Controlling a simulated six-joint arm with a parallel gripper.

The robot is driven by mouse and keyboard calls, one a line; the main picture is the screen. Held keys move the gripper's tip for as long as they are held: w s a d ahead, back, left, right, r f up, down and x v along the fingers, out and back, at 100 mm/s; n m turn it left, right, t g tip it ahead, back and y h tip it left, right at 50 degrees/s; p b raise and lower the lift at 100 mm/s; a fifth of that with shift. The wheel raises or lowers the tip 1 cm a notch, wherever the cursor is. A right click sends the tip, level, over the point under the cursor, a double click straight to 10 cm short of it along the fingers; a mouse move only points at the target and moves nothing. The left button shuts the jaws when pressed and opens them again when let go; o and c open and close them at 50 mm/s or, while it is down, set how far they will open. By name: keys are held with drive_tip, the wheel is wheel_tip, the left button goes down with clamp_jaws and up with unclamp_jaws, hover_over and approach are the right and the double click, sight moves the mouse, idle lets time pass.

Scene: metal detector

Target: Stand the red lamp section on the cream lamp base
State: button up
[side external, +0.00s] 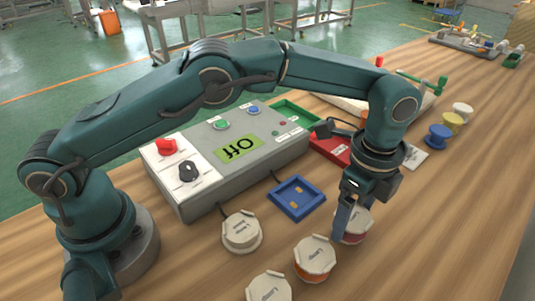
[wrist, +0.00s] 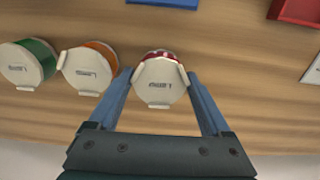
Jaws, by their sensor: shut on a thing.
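The red lamp section (side external: 354,238) has a cream top marked "Lamp" and a red side. It is upright at table level, and it also shows in the wrist view (wrist: 160,84). My gripper (side external: 349,222) points down and is shut on it, one blue finger on each side in the wrist view (wrist: 159,80). In the side view the fingers and wrist hide part of the section. The cream lamp base (side external: 241,233) sits on the table to the left, in front of the control box, with nothing on it. I cannot make out the base in the wrist view.
An orange lamp section (side external: 315,260) stands close to the left of the red one. A green section (wrist: 30,62) is beyond it. A blue tray (side external: 277,202) lies behind, near the grey control box (side external: 205,180) reading OFF. Spools (side external: 438,137) stand farther right.

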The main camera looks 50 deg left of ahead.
sight(353, 216)
drive_tip(key=shift+r, duration=1.6)
drive_tip(key=shift+r, duration=0.15)
drive_tip(key=shift+s+a+r, duration=0.1)
drive_tip(key=shift+a+r, duration=0.05)
drive_tip(key=shift+a, duration=0.05)
drive_tip(key=s+a+r, duration=0.4)
drive_tip(key=s+a, duration=0.8)
drive_tip(key=s, duration=0.2)
drive_tip(key=shift+w+d+f, duration=0.1)
drive_tip(key=shift+f, duration=1.2)
drive_tip(key=shift+d+f, duration=0.1)
drive_tip(key=shift+f, duration=1.15)
drive_tip(key=shift+f, duration=0.5)
